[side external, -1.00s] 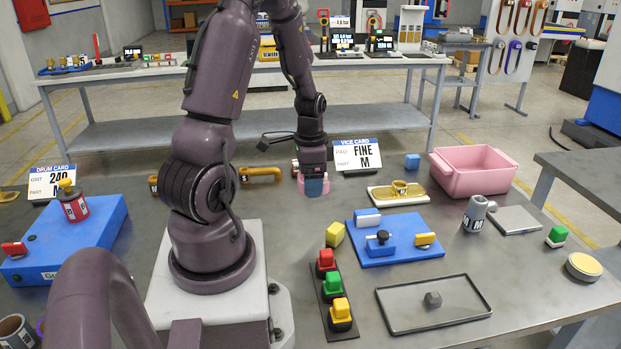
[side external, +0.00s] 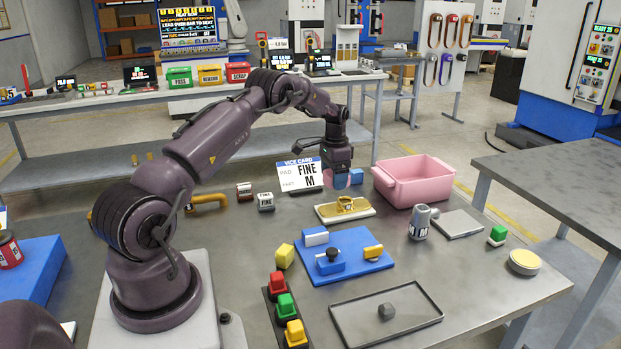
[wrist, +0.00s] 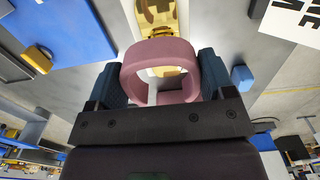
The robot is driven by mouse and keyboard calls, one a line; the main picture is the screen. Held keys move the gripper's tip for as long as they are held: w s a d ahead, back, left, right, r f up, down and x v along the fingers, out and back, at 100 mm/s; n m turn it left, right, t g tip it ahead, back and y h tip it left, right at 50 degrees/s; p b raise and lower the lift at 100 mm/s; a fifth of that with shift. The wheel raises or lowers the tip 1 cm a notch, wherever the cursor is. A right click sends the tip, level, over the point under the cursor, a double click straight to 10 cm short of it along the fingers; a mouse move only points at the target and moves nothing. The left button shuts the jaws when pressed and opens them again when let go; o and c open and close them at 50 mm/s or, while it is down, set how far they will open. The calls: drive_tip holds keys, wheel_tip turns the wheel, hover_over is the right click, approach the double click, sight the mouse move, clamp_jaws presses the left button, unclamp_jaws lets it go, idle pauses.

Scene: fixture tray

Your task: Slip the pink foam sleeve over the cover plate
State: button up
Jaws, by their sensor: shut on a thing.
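The pink foam sleeve, a ring, shows in the wrist view (wrist: 160,50) between the two blue finger pads of my gripper (wrist: 163,78). My gripper is shut on it and holds it above the table. In the side view my gripper (side external: 341,181) is just right of the vice card, and the sleeve (side external: 327,179) shows partly at the fingers. A pale plate with a brass fitting (side external: 345,205) lies in front of it and may be the cover plate; I cannot tell for sure. Brass also shows beyond the sleeve in the wrist view (wrist: 160,14).
The vice card (side external: 301,176) stands close left of my gripper. A small blue cube (side external: 356,176) and a pink bin (side external: 415,190) are to the right. A blue fixture board (side external: 355,262), a grey cup (side external: 420,222) and a dark tray (side external: 350,322) lie nearer the front.

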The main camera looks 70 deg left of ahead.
sight(343, 197)
drive_tip(key=shift+w+d+f, duration=0.1)
drive_tip(key=shift+w+f, duration=0.4)
drive_tip(key=shift+f, duration=0.3)
drive_tip(key=shift+w+a+f, duration=0.1)
drive_tip(key=shift+w+f, duration=0.35)
drive_tip(key=shift+f, duration=0.35)
drive_tip(key=shift+w+d+f, duration=0.1)
drive_tip(key=shift+w+f, duration=0.4)
drive_tip(key=shift+f, duration=0.3)
drive_tip(key=shift+f, duration=0.35)
drive_tip(key=shift+f, duration=0.5)
drive_tip(key=shift+f, duration=0.45)
drive_tip(key=o, duration=0.7)
